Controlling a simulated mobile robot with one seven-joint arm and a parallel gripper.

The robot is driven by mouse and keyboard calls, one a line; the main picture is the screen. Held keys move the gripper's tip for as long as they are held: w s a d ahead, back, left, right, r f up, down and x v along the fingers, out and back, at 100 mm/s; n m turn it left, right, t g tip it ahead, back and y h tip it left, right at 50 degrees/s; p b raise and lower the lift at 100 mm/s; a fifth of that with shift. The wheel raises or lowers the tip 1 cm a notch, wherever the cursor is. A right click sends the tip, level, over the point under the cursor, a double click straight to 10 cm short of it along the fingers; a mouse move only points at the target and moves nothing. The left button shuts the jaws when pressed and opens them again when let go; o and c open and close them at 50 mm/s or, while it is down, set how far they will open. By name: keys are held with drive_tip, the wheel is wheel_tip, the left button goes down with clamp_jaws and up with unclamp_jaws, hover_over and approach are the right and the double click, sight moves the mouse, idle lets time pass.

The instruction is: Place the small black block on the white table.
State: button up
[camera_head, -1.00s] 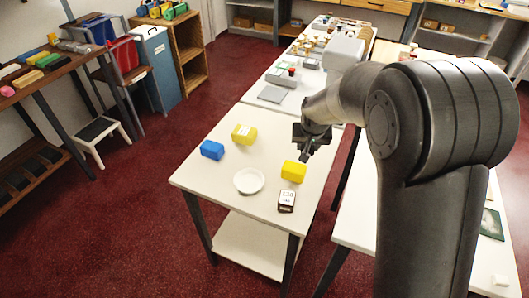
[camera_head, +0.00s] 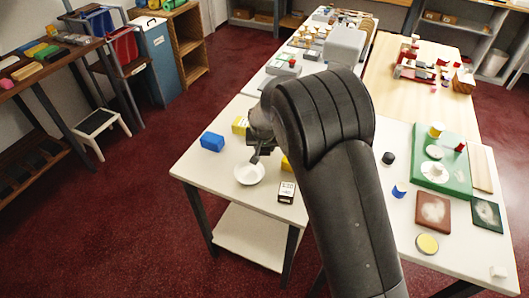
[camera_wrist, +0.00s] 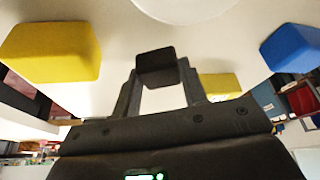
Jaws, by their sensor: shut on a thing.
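The small black block (camera_wrist: 157,66) is between the two fingers of my gripper (camera_wrist: 158,84) in the wrist view. My gripper is shut on it. In the head view my gripper (camera_head: 255,156) is over the white table (camera_head: 215,178), just above the far rim of a white bowl (camera_head: 249,174). The block is too small and dark there to tell apart from the fingers. The gap between block and tabletop is hard to judge.
On the white table are a blue block (camera_head: 212,142), a yellow block (camera_head: 240,124), another yellow block (camera_head: 286,164) partly hidden by my arm, and a dark labelled box (camera_head: 287,192). The table's left front area is bare. A cluttered counter (camera_head: 452,250) stands at right.

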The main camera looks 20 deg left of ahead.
sight(264, 150)
drive_tip(key=shift+f, duration=1.45)
drive_tip(key=shift+f, duration=0.1)
drive_tip(key=o, duration=1)
drive_tip(key=shift+o, duration=0.2)
